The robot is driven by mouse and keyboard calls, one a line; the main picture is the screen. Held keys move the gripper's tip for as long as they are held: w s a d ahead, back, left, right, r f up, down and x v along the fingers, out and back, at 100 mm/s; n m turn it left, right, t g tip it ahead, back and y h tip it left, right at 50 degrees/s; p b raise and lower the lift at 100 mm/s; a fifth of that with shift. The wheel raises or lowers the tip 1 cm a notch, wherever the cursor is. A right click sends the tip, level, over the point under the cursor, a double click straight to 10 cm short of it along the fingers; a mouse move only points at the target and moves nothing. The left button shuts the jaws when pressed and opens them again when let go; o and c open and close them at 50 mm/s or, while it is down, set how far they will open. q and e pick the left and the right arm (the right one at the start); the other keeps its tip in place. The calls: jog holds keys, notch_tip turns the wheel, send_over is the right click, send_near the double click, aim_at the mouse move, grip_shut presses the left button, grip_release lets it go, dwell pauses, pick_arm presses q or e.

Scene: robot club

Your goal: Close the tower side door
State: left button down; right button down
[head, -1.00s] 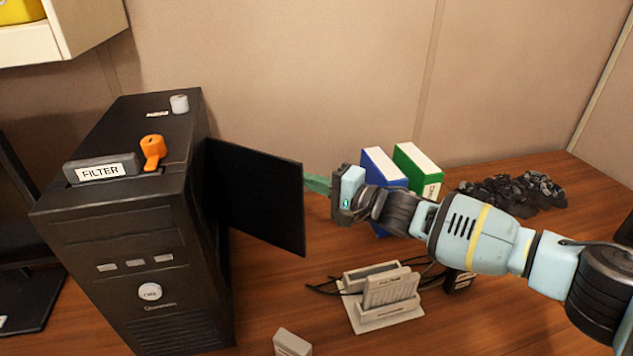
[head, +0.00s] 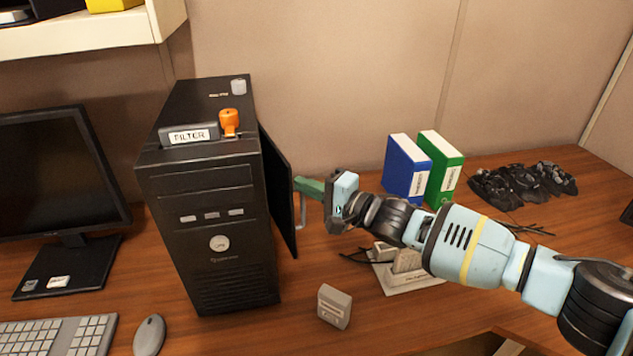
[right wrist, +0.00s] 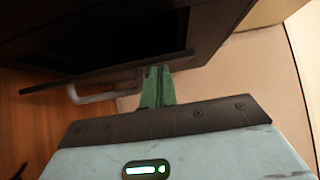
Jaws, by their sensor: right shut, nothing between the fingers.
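The black computer tower (head: 209,230) stands upright on the desk, left of centre in the head view. Its side door (head: 278,190) is hinged at the far edge and still stands partly open, at a narrow angle to the tower's side. A light handle (head: 301,210) sticks out from the door's outer face; it also shows in the right wrist view (right wrist: 92,98). My right gripper (head: 297,184) is shut and empty, its green fingers at the door's outer face near the handle. In the right wrist view the fingertips (right wrist: 158,70) reach the door's edge; contact is hard to tell. My left gripper is out of view.
An orange knob (head: 229,122) and a filter (head: 188,134) sit on the tower's top. A grey cartridge (head: 334,306) and a rack (head: 408,270) stand on the desk to the right. Blue and green binders (head: 407,167) stand behind my right arm.

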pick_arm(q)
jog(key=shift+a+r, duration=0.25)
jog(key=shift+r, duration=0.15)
pick_arm(e)
jog(key=shift+s+a, duration=0.35)
jog(key=shift+a, duration=0.3)
jog(key=shift+s+a, duration=0.4)
jog(key=shift+a, duration=0.3)
jog(key=shift+s+a, duration=0.35)
jog(key=shift+a, duration=0.3)
pick_arm(q)
jog(key=shift+p, duration=0.3)
